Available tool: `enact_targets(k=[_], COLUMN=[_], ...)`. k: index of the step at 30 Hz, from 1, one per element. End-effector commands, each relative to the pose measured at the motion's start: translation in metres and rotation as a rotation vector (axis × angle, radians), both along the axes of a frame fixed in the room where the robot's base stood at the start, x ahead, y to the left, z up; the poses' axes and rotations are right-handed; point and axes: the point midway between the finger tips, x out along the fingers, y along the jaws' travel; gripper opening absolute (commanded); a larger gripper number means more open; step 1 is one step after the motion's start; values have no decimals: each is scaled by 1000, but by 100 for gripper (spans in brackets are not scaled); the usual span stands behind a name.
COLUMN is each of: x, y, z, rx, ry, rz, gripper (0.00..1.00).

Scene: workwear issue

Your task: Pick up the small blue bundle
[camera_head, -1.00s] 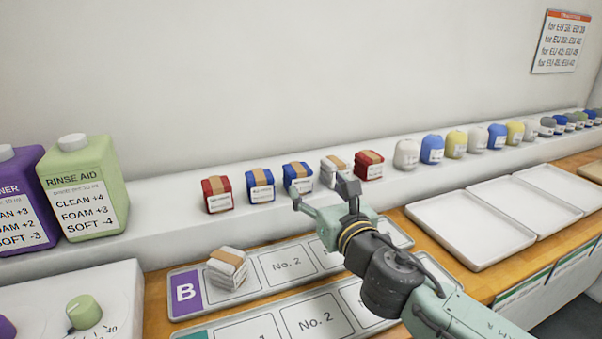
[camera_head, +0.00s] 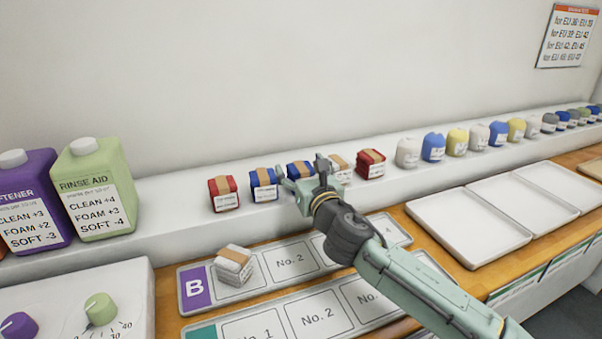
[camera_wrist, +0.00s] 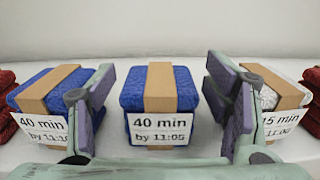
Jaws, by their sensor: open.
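Two small blue bundles with tan bands stand on the white ledge, the left one (camera_head: 264,184) and the right one (camera_head: 298,171). In the wrist view a blue bundle (camera_wrist: 130,95) labelled "40 min by 11:05" sits between the open fingers of my gripper (camera_wrist: 161,115), apart from both. Another blue bundle (camera_wrist: 35,95) shows left of the left finger, its label partly hidden. In the head view my gripper (camera_head: 308,180) is at the right blue bundle and partly covers it.
A white bundle (camera_wrist: 285,92) stands close to the right finger. Red bundles (camera_head: 223,193) (camera_head: 371,163) flank the row. A white bundle (camera_head: 233,264) lies on tray B (camera_head: 194,290) below. Empty white trays (camera_head: 460,225) are at the right.

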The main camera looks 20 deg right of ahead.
Motion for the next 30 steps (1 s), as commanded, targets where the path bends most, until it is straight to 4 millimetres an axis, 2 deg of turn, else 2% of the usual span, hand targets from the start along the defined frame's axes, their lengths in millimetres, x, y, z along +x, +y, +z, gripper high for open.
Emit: enact_targets(k=[5,30], x=[0,-1], y=[0,0], z=[-1,0], rx=[-1,-1], ry=[0,-1], rz=[0,0], gripper=[71,15])
